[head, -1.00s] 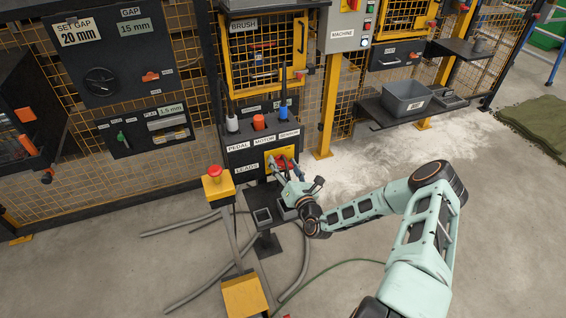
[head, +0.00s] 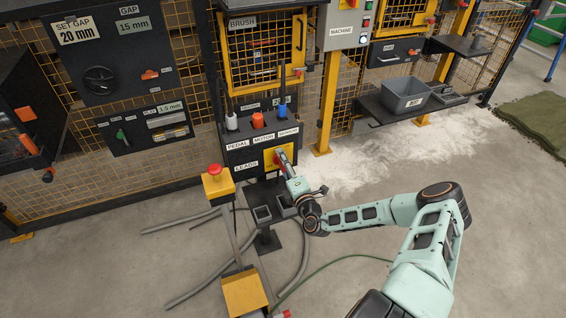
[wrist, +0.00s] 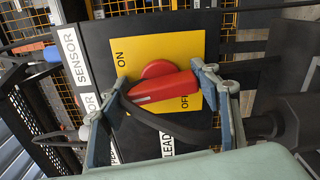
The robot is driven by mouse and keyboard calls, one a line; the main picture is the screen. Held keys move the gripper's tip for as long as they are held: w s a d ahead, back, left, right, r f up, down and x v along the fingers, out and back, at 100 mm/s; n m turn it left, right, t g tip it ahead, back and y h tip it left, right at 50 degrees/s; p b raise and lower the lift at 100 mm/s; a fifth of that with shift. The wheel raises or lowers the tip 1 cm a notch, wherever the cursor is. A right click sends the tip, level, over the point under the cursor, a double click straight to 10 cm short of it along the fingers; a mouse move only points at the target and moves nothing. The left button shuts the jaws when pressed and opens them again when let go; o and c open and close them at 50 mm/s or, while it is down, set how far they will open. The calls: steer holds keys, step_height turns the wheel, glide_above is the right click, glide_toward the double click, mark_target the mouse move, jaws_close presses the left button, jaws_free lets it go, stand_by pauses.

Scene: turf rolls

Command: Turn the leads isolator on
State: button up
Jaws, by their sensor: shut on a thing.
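The leads isolator is a red rotary handle (wrist: 165,88) on a yellow plate (wrist: 190,48) marked ON and OFF. In the head view the yellow plate (head: 270,160) sits on the dark panel, right of the LEADS label. My gripper (wrist: 158,80) is at the handle, with one finger at each end of it, shut on it. In the wrist view the handle lies slanted across the plate, with ON above its left end and OFF below its right part. In the head view my gripper (head: 284,164) partly hides the handle.
The dark panel has PEDAL, MOTOR and SENSOR labels, with blue and orange plugs (head: 257,121) above. A yellow post with a red button (head: 215,172) stands to the left. Small dark trays (head: 262,213) are below my gripper. Grey hoses lie on the floor.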

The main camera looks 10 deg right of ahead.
steer(key=shift+f+m, duration=0.1)
steer(key=shift+m, duration=0.8)
steer(key=o, duration=1.2)
steer(key=shift+c, duration=0.2)
steer(key=shift+s, duration=0.1)
steer(key=s+d, duration=0.2)
steer(key=s, duration=0.9)
steer(key=shift+s+d, duration=0.15)
steer(key=shift+s, duration=0.2)
